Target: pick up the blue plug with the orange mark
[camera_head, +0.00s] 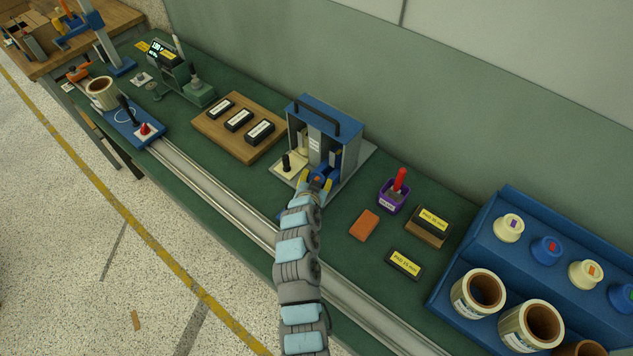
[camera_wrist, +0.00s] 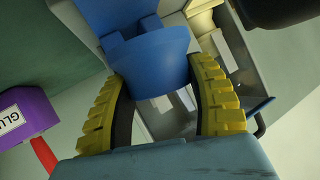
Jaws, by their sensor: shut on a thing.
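My gripper (camera_head: 317,178) is at the front of the blue-and-grey press-like fixture (camera_head: 324,122) at the middle of the bench. In the wrist view its yellow ribbed fingers stand on both sides of a rounded blue plug (camera_wrist: 152,62) and are shut on it. The plug sits against a blue part of the fixture; whether it touches that part I cannot tell. A small orange patch shows at the gripper in the head view, but the plug's marked face is hidden in the wrist view.
A purple glue cup (camera_head: 392,196) with a red stick stands close right of the gripper. An orange block (camera_head: 364,225) lies nearer. A blue rack (camera_head: 467,247) at the right holds white and blue plugs and cardboard-coloured rolls. A wooden board (camera_head: 215,130) with black blocks lies left.

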